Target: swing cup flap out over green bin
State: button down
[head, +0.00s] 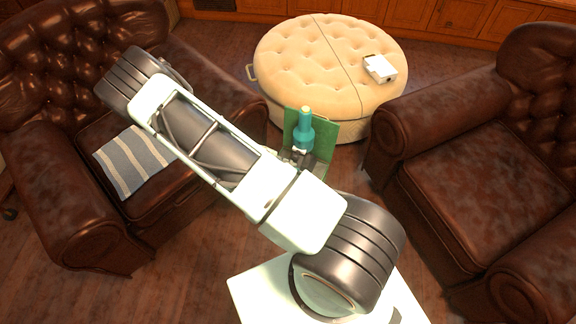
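A green upright panel (324,131), probably part of the green bin, stands in front of the round ottoman. A teal bottle-shaped thing (304,137) with a pale yellow-green top is upright in front of it. Small dark and white parts (298,156) sit at its foot; they may be my gripper, but my arm covers much of this spot. I cannot tell whether they touch the teal thing or whether fingers are open. I cannot make out a cup flap. The lower part of the green bin is hidden behind my arm.
A round cream tufted ottoman (290,60) with a white box-like thing (380,68) on it stands behind. Brown leather armchairs stand left (62,205) and right (470,205). A striped cloth (134,163) lies on the left seat. Wooden floor shows between them.

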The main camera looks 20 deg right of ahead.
jog(key=shift+d+r+y, duration=0.1)
jog(key=shift+r+y, duration=0.15)
jog(key=shift+y, duration=0.05)
jog(key=c, duration=2.1)
grip_release()
jog(key=v, duration=0.8)
jog(key=shift+w, duration=0.1)
